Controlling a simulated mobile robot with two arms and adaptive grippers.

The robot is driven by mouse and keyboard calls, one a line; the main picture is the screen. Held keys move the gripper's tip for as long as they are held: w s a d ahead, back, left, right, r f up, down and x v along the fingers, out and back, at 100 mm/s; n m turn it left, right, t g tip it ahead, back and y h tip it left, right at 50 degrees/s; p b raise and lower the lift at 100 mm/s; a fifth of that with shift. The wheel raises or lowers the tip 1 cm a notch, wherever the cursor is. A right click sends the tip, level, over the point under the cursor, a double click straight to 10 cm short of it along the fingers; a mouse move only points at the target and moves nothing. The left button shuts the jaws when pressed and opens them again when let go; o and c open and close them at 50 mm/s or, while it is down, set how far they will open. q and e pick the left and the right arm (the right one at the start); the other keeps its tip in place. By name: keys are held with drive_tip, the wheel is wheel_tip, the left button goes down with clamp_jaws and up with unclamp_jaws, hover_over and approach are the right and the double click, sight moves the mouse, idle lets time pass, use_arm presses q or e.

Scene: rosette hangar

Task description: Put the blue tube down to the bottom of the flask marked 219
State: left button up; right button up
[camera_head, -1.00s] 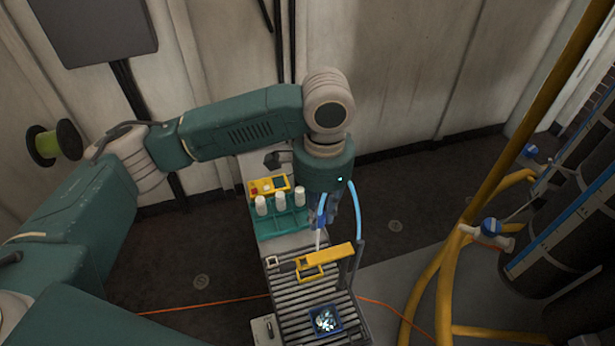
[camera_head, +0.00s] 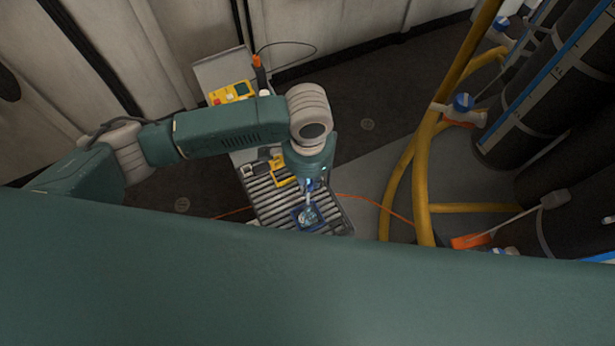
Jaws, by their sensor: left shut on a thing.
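My left gripper (camera_head: 310,184) points down over the roller bench, just above the blue square tray (camera_head: 297,222). It is shut on a small blue piece, which looks like the blue tube (camera_head: 309,185). The fingers and most of the tube are too small and hidden to make out. The tray holds shiny, glassy contents. I cannot read the number 219 anywhere, and I cannot tell which thing is that flask. My right gripper is not in view.
The roller bench (camera_head: 277,205) has a yellow holder (camera_head: 283,180) partly behind my left wrist. A yellow box (camera_head: 231,93) stands behind my forearm. My own teal link covers the bottom.

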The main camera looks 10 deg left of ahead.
use_arm(q)
drive_tip(key=shift+f+b, duration=0.8)
drive_tip(key=shift+f, duration=0.05)
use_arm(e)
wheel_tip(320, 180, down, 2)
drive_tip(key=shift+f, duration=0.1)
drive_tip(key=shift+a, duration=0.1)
use_arm(q)
drive_tip(key=shift+f+p, duration=0.2)
drive_tip(key=shift+p, duration=0.25)
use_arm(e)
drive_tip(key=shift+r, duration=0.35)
use_arm(q)
drive_tip(key=shift+f, duration=0.2)
drive_tip(key=shift+f+b, duration=0.3)
drive_tip(key=shift+f, duration=0.6)
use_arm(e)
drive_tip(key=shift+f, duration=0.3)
